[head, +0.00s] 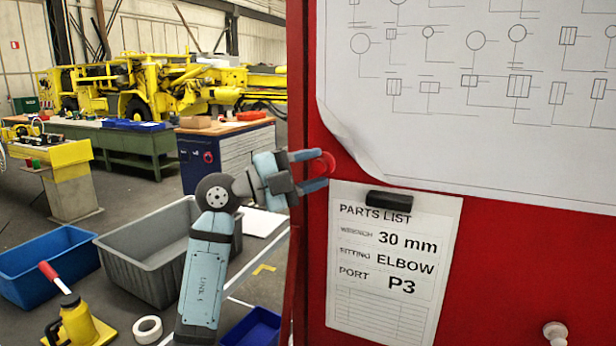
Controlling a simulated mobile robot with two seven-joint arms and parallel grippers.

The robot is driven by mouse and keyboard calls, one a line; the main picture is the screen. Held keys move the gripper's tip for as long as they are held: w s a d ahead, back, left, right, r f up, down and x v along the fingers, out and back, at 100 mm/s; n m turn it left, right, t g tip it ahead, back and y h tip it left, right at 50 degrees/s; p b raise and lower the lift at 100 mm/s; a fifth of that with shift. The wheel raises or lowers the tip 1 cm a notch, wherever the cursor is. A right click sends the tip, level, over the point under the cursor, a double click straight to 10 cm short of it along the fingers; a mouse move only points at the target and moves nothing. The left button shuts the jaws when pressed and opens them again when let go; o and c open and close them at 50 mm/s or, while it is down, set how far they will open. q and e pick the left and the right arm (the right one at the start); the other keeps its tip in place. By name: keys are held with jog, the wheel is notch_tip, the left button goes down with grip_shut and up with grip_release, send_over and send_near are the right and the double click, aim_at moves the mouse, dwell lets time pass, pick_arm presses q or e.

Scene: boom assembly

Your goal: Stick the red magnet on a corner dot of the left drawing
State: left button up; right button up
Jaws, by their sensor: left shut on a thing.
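The red magnet (329,163) is a small round piece between the fingertips of my left gripper (318,169). The gripper is shut on it, in front of the red board's left edge. A large white drawing (460,140) with schematic symbols hangs on the board at upper right. Its lower-left corner curls away from the board, just right of and above the magnet. I cannot make out a corner dot. The magnet appears apart from the drawing. My right gripper is not in view.
Below the drawing, a parts list (385,300) hangs under a black magnet (388,202) on the red board (510,260). A white knob (555,333) sticks out at lower right.

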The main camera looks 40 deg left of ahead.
pick_arm(q)
jog(key=w, duration=0.1)
jog(key=w+b, duration=0.1)
jog(key=w, duration=0.1)
jog(key=shift+w+a+f, duration=0.1)
jog(key=shift+w+a, duration=0.15)
jog(key=shift+a, duration=0.15)
jog(key=shift+w+a, duration=0.15)
jog(key=shift+w, duration=0.5)
jog(key=shift+w+a, duration=0.15)
jog(key=shift+w, duration=0.45)
jog(key=w, duration=0.1)
jog(key=w+p, duration=0.1)
jog(key=shift+w+a, duration=0.3)
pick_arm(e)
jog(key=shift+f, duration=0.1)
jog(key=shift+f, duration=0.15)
pick_arm(q)
jog(key=shift+w, duration=0.15)
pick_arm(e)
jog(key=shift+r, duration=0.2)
